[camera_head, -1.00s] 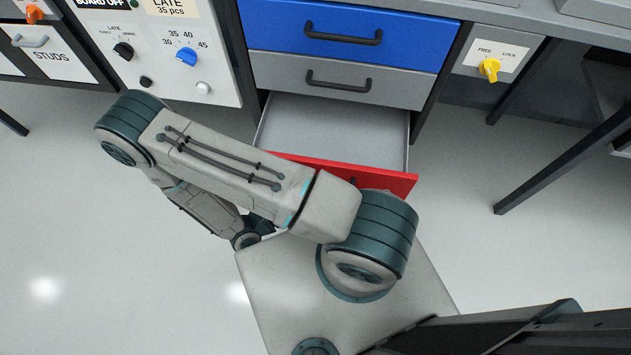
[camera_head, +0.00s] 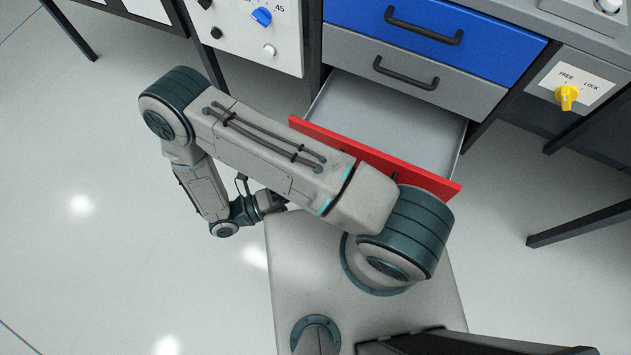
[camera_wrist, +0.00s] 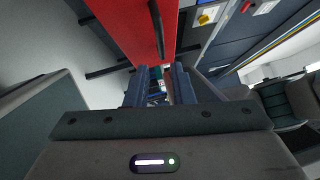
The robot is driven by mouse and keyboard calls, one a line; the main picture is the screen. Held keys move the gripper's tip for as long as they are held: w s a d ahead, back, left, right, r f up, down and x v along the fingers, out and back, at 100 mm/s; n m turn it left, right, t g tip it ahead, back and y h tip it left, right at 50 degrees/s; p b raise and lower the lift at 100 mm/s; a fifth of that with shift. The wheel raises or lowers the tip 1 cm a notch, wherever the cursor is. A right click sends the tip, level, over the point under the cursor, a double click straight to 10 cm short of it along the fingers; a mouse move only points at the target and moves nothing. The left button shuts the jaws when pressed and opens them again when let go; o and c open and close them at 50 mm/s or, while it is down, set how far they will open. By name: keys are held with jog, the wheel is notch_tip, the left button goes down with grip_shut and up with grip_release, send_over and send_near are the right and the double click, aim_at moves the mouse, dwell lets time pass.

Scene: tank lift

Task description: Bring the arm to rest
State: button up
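My arm (camera_head: 270,145) is folded above my base in the head view, its elbow out to the left. The forearm hangs down from the elbow and the wrist bends back toward the base. My gripper is mostly hidden behind the upper arm in the head view. In the wrist view my gripper (camera_wrist: 158,84) has its two dark fingers apart, with nothing seen between them. The red drawer front (camera_wrist: 128,30) with its dark handle (camera_wrist: 157,25) is beyond the fingertips, apart from them.
The red drawer (camera_head: 300,126) stands open and its visible interior is empty. The blue drawer (camera_head: 430,38) and grey drawer (camera_head: 415,72) above it are shut. A yellow knob (camera_head: 566,97) sits at right, near FREE. A table leg (camera_head: 580,222) is at right; floor at left is clear.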

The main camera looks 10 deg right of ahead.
dwell(0.6)
jog(key=w+d+r+n+y+p, duration=0.1)
jog(key=d+r+n+y+p, duration=0.3)
jog(key=r+n, duration=0.7)
jog(key=w+d+r+n+y+p, duration=0.2)
jog(key=r+n+y+p, duration=0.6)
jog(key=r, duration=1.3)
jog(key=w+d+r+n+g+y+p, duration=0.1)
jog(key=d+r+n+y+p, duration=0.6)
jog(key=r+n, duration=0.9)
jog(key=shift+w+r, duration=0.4)
jog(key=shift+w, duration=0.15)
